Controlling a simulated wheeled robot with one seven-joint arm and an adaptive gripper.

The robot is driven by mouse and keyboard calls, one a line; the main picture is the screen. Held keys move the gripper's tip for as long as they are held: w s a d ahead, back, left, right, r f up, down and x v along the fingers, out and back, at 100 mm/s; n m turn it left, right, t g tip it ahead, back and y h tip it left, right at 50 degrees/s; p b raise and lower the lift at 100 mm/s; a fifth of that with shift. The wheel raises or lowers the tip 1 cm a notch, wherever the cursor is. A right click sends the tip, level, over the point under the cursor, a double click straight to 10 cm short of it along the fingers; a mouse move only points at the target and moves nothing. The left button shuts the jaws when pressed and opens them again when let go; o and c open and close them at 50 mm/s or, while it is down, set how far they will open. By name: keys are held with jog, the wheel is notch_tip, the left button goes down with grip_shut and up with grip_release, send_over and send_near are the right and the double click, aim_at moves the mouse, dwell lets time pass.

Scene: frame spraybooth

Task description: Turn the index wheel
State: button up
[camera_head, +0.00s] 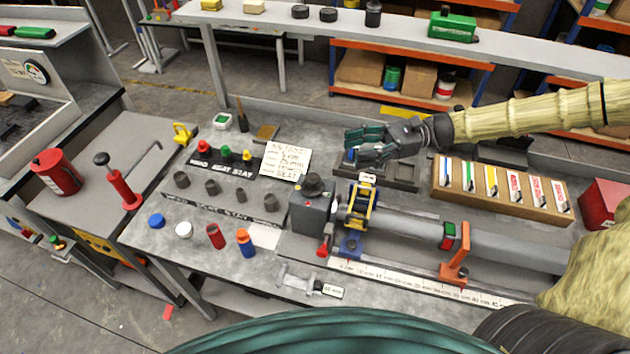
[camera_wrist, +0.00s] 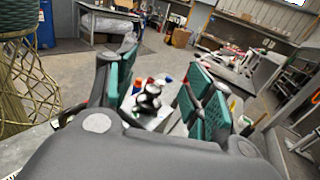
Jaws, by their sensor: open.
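A grey housing (camera_head: 311,212) stands at the left end of a long grey tube (camera_head: 400,222) on the bench. A black knob (camera_head: 313,184) sits on top of it. A yellow-and-black ring (camera_head: 347,216) stands upright around the tube beside the housing; I cannot tell for certain whether knob or ring is the index wheel. My gripper (camera_head: 358,145) is open and empty, above and behind the housing, with its green-padded fingers pointing left. In the wrist view, a dark rounded knob (camera_wrist: 149,98) shows beyond and between the open fingers (camera_wrist: 162,88), apart from them.
An orange stand (camera_head: 455,266) is at the tube. Cups, coloured buttons and a handwritten card (camera_head: 286,161) lie left of the housing. A cardboard box of coloured cards (camera_head: 500,190) is at the right rear. A caliper (camera_head: 309,284) lies near the front edge.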

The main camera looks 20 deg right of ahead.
jog(key=b, duration=0.3)
send_near(313, 178)
jog(key=r, duration=0.2)
jog(key=shift+w+d+r, duration=0.3)
jog(key=shift+w+r, duration=0.05)
jog(key=shift+r, duration=0.05)
jog(key=f+b, duration=0.2)
jog(key=shift+s+d+f+b, duration=0.1)
jog(key=shift+s+d+b, duration=0.1)
jog(key=shift+s+b, duration=0.15)
jog(key=shift+s+f+b, duration=0.1)
jog(key=shift+f+b, duration=0.15)
jog(key=shift+b, duration=0.1)
jog(key=shift+w+a+f, duration=0.15)
jog(key=shift+w+f, duration=0.1)
jog(key=shift+s+a+r+p, duration=0.1)
jog(key=shift+a+p, duration=0.7)
jog(key=shift+a, duration=1.9)
jog(key=shift+s+a+p, duration=0.1)
jog(key=shift+a+p, duration=0.7)
jog(key=shift+a, duration=1.85)
